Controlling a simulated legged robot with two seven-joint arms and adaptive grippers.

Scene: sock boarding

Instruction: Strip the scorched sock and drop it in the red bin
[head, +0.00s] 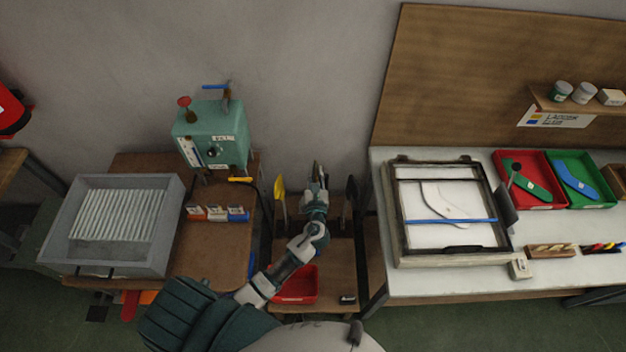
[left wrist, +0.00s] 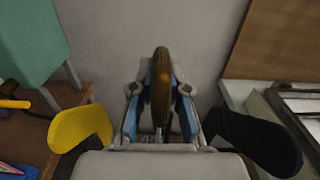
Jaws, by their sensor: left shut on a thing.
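My left gripper (head: 317,172) is shut on a long brown thing (left wrist: 161,88), which looks like the scorched sock. The left wrist view shows it upright between the two blue-padded fingers (left wrist: 159,118). I cannot tell whether a sock form is inside it. A yellow foot-shaped form (head: 279,186) stands left of the gripper and a black one (head: 349,196) right of it; they also flank it in the left wrist view, yellow (left wrist: 80,127) and black (left wrist: 256,140). The red bin (head: 308,297) is below my left forearm, which partly covers it. My right gripper is not in view.
A teal machine (head: 211,135) and a grey ribbed tray (head: 168,226) stand on the brown table at left. A white bench (head: 420,283) at right holds a framed screen (head: 398,225), a red tray and a green tray. A small black object (head: 347,299) lies right of the bin.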

